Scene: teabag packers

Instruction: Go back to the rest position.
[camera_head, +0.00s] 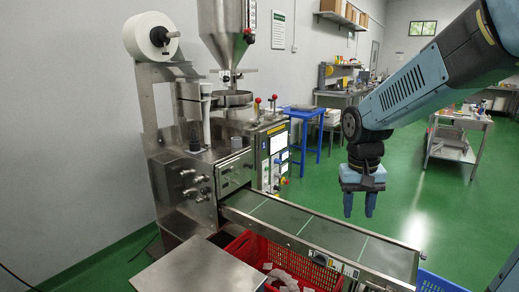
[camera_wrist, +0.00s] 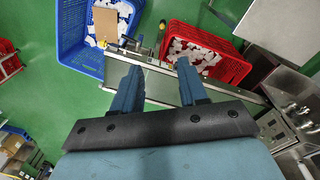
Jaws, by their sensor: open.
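My gripper (camera_head: 359,204) hangs pointing down above the far right part of the conveyor (camera_head: 328,235) in the head view. In the wrist view my gripper (camera_wrist: 158,80) has its two blue fingers apart, with nothing between them. The conveyor (camera_wrist: 160,86) passes below the fingers there. No object is held.
A red crate (camera_wrist: 241,68) and a blue crate (camera_wrist: 68,48), both with white teabags, stand beside the conveyor. The steel packing machine (camera_head: 190,165) stands left. A steel table (camera_head: 200,268) is in front. Green floor (camera_head: 440,200) is clear to the right.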

